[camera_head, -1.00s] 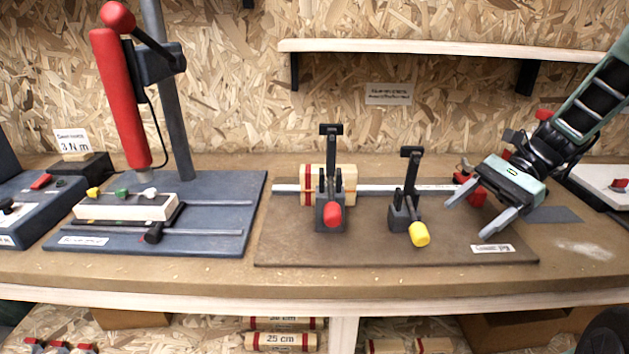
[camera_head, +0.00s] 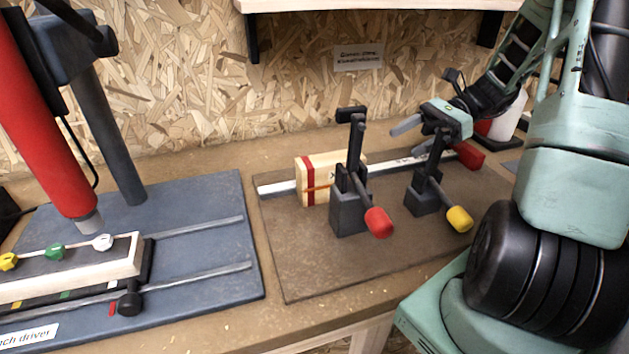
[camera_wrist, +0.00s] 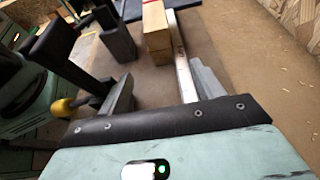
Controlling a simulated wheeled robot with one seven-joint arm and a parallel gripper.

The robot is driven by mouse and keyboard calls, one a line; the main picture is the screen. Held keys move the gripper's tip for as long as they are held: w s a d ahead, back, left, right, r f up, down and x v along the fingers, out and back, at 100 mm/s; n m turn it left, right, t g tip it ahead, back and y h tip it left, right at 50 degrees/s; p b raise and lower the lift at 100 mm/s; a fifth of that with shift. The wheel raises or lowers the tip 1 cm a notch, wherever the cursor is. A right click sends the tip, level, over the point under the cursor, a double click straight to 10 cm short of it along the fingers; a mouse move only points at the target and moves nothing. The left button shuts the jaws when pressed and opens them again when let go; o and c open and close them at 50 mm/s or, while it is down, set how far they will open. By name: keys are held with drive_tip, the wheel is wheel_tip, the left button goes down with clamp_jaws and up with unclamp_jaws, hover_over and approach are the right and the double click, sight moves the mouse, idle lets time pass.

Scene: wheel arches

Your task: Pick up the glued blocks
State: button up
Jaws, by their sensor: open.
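The glued blocks (camera_head: 312,180) are pale wood with a red band. They sit against the metal rail (camera_head: 278,188) on the brown board, behind the red-handled clamp (camera_head: 350,205), which hides part of them. My gripper (camera_head: 415,138) is open and empty, right of the blocks, near the yellow-handled clamp (camera_head: 428,192). In the wrist view its fingers (camera_wrist: 157,88) are spread apart, and the rail runs close to the right finger.
The clamps' upright black levers stand in front of the rail. A red piece (camera_head: 468,156) is at the rail's right end. The bench driver (camera_head: 60,150) stands on a blue board at left. A shelf (camera_head: 370,3) hangs above. Open board lies left of the red-handled clamp.

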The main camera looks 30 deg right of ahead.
sight(342, 177)
drive_tip(key=x, duration=1.7)
drive_tip(key=shift+s+f, duration=0.1)
drive_tip(key=shift+s, duration=0.05)
drive_tip(key=c, duration=1.1)
